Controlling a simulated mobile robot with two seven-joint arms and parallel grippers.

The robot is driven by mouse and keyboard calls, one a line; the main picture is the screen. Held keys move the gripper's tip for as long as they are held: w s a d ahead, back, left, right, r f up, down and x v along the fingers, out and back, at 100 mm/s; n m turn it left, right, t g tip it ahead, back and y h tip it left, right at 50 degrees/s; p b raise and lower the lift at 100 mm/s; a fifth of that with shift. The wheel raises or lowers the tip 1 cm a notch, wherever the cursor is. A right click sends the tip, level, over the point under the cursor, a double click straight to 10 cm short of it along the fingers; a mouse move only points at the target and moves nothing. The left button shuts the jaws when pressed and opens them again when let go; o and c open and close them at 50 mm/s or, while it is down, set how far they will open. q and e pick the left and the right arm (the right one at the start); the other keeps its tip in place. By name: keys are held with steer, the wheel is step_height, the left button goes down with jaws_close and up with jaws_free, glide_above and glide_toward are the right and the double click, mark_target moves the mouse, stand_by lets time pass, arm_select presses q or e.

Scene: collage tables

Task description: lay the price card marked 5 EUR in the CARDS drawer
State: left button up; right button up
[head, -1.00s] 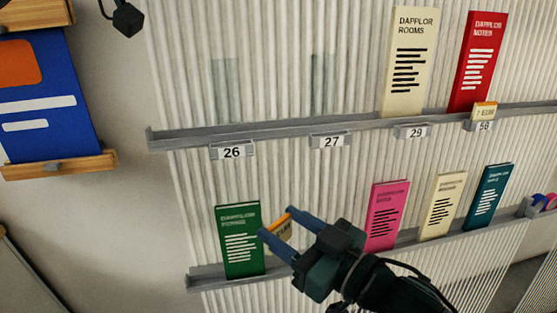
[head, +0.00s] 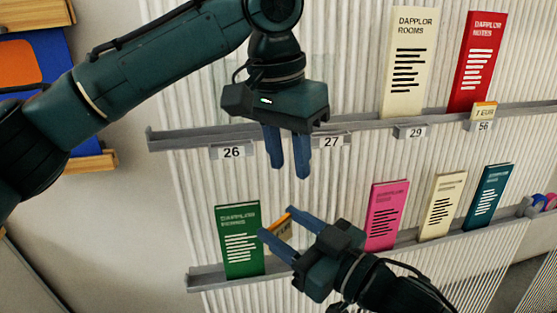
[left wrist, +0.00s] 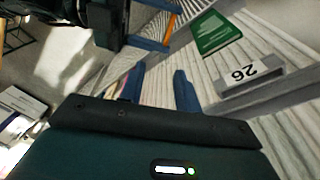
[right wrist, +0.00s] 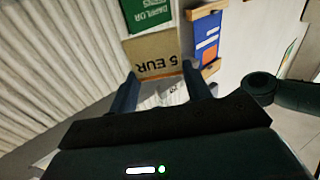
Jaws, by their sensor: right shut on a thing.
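My right gripper (head: 276,222) is shut on a small tan price card with an orange edge (head: 283,231), in front of the lower rail beside a green booklet (head: 240,240). In the right wrist view the card (right wrist: 152,54) reads 5 EUR, upside down, between the fingertips. My left gripper (head: 290,171) points down in front of the upper rail near label 27. Its fingers are apart with nothing between them, and it also shows in the left wrist view (left wrist: 160,72). No drawer marked CARDS can be made out in any view.
Booklets stand on the upper rail (head: 370,126) and lower rail (head: 410,238). Another card reading 7 EUR (head: 485,111) sits above label 56. A blue poster or book (head: 30,60) on a wooden ledge is at left, partly behind my left arm.

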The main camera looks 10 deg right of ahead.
mark_target(282, 220)
arm_select(q)
steer(key=shift+m+g+y, duration=0.3)
steer(key=shift+y, duration=0.1)
steer(key=f, duration=0.4)
steer(key=s+f, duration=0.1)
steer(key=f, duration=0.3)
steer(key=a+f, duration=0.1)
steer(key=f, duration=0.3)
steer(key=shift+s+f, duration=0.3)
steer(key=shift+s, duration=0.05)
steer(key=shift+d, duration=0.1)
jaws_close()
arm_select(e)
steer(key=o, duration=1)
